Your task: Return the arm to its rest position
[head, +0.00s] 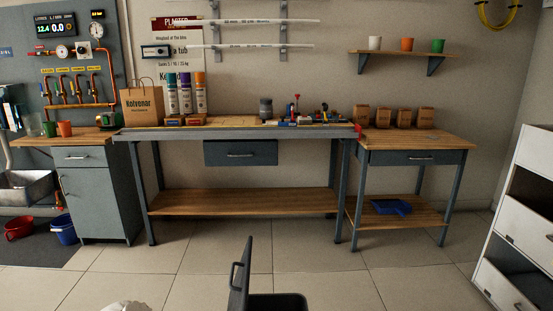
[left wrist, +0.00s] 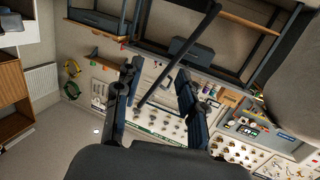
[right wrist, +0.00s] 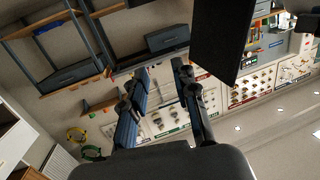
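My left gripper (left wrist: 160,72) shows in the left wrist view with its two dark fingers apart and nothing held between them. My right gripper (right wrist: 161,68) shows in the right wrist view with its fingers apart, a narrower gap, and nothing held. Both wrist views are turned about upside down, and both grippers stand in the air away from the furniture. Neither gripper can be made out in the head view. A dark upright shape at the bottom middle of the head view may be part of me; I cannot tell.
A side table (head: 415,142) with several small boxes is at the right. A grey cabinet (head: 98,200) is at the left, white bins (head: 525,235) far right.

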